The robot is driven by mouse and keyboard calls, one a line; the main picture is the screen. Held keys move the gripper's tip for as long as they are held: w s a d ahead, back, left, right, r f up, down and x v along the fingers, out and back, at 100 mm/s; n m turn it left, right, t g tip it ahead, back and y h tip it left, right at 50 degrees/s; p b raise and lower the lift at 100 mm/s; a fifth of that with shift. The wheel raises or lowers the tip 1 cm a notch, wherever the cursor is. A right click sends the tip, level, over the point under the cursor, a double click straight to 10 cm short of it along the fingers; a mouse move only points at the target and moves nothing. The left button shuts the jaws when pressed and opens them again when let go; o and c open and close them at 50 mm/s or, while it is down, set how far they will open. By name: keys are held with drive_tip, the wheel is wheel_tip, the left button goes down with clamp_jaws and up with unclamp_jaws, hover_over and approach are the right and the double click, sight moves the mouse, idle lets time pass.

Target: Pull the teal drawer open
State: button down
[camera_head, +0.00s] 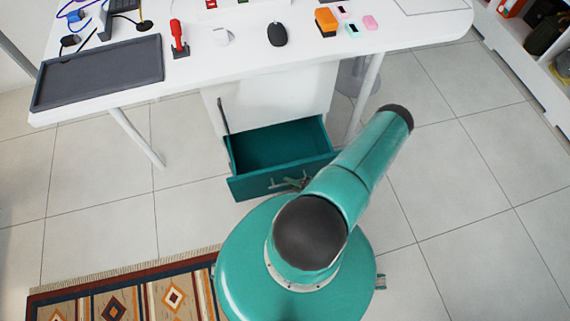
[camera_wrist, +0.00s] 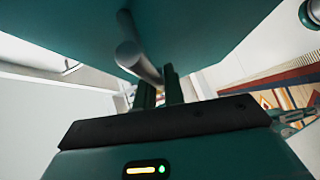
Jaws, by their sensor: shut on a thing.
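The teal drawer (camera_head: 262,183) sticks out of the white cabinet (camera_head: 275,98) under the desk, and its empty-looking inside shows from above. Its front also fills the top of the wrist view (camera_wrist: 200,30). A grey bar handle (camera_wrist: 136,60) is on the drawer front. My gripper (camera_wrist: 160,88) has its two dark fingers at the handle, closed around its near end. In the head view my gripper (camera_head: 296,183) is small and partly hidden behind my arm, at the drawer front.
Desk legs (camera_head: 137,138) flank the cabinet. A patterned rug (camera_head: 130,294) lies at lower left. Tiled floor at right is clear.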

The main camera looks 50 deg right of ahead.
drive_tip(key=s+a, duration=0.2)
drive_tip(key=s, duration=0.1)
drive_tip(key=s+a, duration=0.1)
drive_tip(key=s, duration=0.1)
drive_tip(key=shift+a, duration=0.15)
drive_tip(key=c, duration=1.5)
unclamp_jaws()
drive_tip(key=v, duration=1.4)
drive_tip(key=shift+w, duration=0.1)
